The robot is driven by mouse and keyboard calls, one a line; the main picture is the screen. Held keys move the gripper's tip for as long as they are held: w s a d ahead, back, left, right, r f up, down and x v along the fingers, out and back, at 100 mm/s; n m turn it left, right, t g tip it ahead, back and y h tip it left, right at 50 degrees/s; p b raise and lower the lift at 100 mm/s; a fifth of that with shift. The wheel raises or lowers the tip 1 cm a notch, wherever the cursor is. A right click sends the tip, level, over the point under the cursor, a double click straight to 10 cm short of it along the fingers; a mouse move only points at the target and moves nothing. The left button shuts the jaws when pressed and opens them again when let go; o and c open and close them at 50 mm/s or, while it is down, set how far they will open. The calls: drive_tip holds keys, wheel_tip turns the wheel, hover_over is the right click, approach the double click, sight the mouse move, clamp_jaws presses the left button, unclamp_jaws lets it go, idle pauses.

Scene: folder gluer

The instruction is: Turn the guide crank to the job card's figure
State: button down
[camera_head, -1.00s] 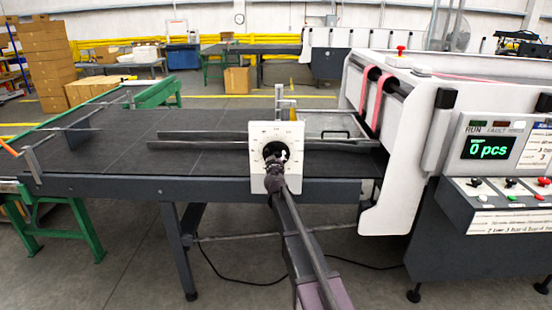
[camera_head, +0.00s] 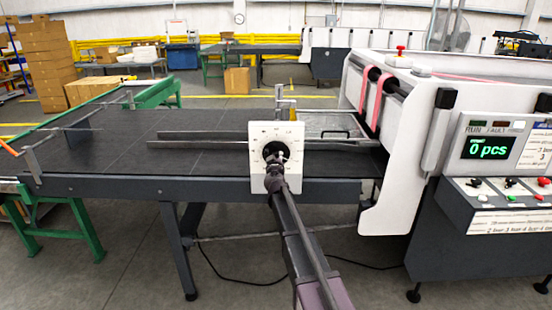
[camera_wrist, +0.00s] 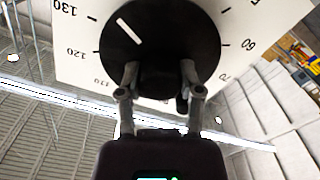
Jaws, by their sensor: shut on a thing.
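The guide crank is a black disc (camera_wrist: 185,25) with a white pointer line, on a white dial plate (camera_head: 258,181) at the table's near edge. In the wrist view the plate's printed figures appear tilted; 130, 120 and 110 are at left. The pointer line is at the disc's upper left, towards the 120–130 side; its exact reading is unclear. My gripper (camera_wrist: 160,92) is shut on the crank's dark handle, which the fingers partly hide. In the head view my gripper (camera_head: 274,172) covers the lower dial. A job card (camera_head: 541,144) at far right is too small to read.
A dark feed table (camera_head: 110,145) with thin guide rails extends left. The white machine body (camera_head: 385,180) stands right of the dial. A console (camera_head: 500,205) with knobs and a "0 pcs" display (camera_head: 487,147) is at right. The floor ahead is mostly clear, with a black cable.

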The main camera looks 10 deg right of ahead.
drive_tip(key=n, duration=0.4)
drive_tip(key=shift+w+n, duration=0.1)
drive_tip(key=shift+n, duration=0.3)
drive_tip(key=n, duration=2.2)
drive_tip(key=shift+n, duration=0.3)
drive_tip(key=n, duration=0.3)
drive_tip(key=shift+n, duration=0.4)
drive_tip(key=n, duration=0.4)
